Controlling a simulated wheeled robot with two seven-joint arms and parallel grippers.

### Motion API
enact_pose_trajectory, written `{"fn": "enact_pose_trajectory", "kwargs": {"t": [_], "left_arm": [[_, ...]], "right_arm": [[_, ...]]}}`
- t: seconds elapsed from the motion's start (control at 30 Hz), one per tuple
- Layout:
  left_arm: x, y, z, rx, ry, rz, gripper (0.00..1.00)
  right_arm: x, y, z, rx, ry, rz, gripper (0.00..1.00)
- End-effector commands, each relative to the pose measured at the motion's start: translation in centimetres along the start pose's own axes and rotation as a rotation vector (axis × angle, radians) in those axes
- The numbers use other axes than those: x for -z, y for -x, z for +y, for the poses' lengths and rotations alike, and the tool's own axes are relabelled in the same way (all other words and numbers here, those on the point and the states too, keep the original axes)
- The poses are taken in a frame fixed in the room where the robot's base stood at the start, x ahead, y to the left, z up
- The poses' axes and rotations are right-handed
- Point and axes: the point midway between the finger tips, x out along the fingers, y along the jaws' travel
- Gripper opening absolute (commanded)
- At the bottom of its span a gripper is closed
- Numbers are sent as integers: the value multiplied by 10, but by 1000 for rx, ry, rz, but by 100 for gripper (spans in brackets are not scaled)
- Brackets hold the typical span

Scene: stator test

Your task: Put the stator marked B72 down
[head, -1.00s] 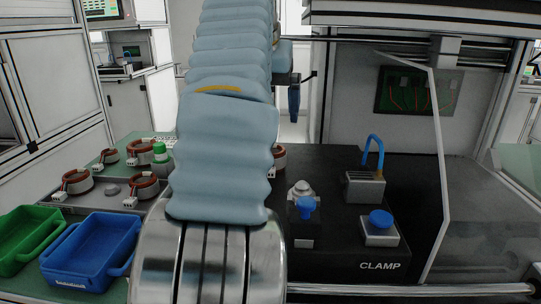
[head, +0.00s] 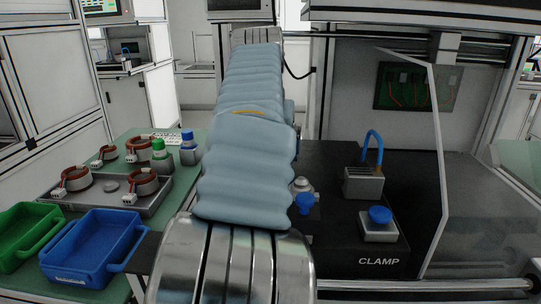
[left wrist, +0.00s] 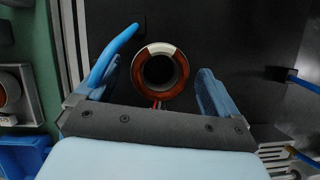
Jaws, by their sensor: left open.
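In the left wrist view a stator (left wrist: 158,96), a brown-red wound ring with a pale patch on its rim, is between the blue fingers of my left gripper (left wrist: 166,60). The fingers are spread, with gaps visible on both sides of the ring. A dark surface lies behind it; I cannot tell whether the stator touches it. No B72 marking is readable. In the head view my left arm hides this gripper and stator. My right gripper is in neither view.
A grey tray (head: 108,203) holds several other stators at the left, near a blue bin (head: 92,243) and green bin (head: 28,232). The black fixture marked CLAMP (head: 340,262) carries a blue button (head: 380,215). A clear panel (head: 442,150) stands at its right.

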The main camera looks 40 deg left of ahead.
Motion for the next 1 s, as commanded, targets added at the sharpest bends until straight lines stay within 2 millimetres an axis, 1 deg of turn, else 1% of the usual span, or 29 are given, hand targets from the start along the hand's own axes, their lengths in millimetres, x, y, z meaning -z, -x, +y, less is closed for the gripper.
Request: {"fn": "enact_pose_trajectory", "kwargs": {"t": [0.07,0.5,0.6,0.87,1.0], "left_arm": [[0,0,0,0,0,0,94],[0,0,0,0,1,0,26],[0,1,0,0,0,-1,14],[-2,4,0,0,1,-2,13],[-7,15,1,-1,2,-3,13]], "right_arm": [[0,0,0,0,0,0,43],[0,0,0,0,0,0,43],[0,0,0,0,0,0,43],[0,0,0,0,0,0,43],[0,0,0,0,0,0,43]]}}
